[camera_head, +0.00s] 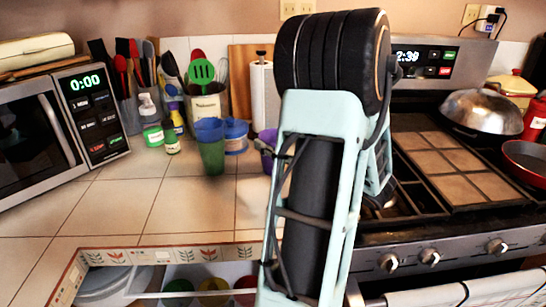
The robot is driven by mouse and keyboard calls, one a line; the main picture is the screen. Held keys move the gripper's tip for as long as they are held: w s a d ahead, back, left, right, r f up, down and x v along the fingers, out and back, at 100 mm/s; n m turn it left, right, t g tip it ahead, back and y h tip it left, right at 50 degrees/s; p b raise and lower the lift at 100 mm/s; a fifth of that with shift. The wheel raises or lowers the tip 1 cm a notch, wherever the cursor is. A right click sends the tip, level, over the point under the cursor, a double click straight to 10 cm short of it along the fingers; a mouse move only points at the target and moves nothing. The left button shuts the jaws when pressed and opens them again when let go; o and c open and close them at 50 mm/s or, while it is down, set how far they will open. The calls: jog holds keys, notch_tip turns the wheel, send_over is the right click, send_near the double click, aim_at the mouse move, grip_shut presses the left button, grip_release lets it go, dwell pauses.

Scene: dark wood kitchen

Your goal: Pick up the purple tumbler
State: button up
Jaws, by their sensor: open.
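The purple tumbler (267,145) stands on the tiled counter, right of the blue and green cups. Its right side is hidden behind my arm, so only part of its rim and left wall shows. My arm rises through the middle of the view, in front of the counter and the stove edge. I cannot make out my gripper; its fingers do not show behind the arm.
A tall green cup with a blue upper part (210,146) and a blue container (236,137) stand close left of the tumbler. Utensil holders, bottles and a paper towel roll (262,95) line the back. The microwave (40,140) is left, the stove (450,190) right. The front-left counter is clear.

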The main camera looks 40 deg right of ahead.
aim_at(264, 133)
jog(key=w, duration=0.7)
jog(key=shift+s, duration=0.1)
jog(key=c, duration=1.6)
jog(key=shift+o, duration=0.2)
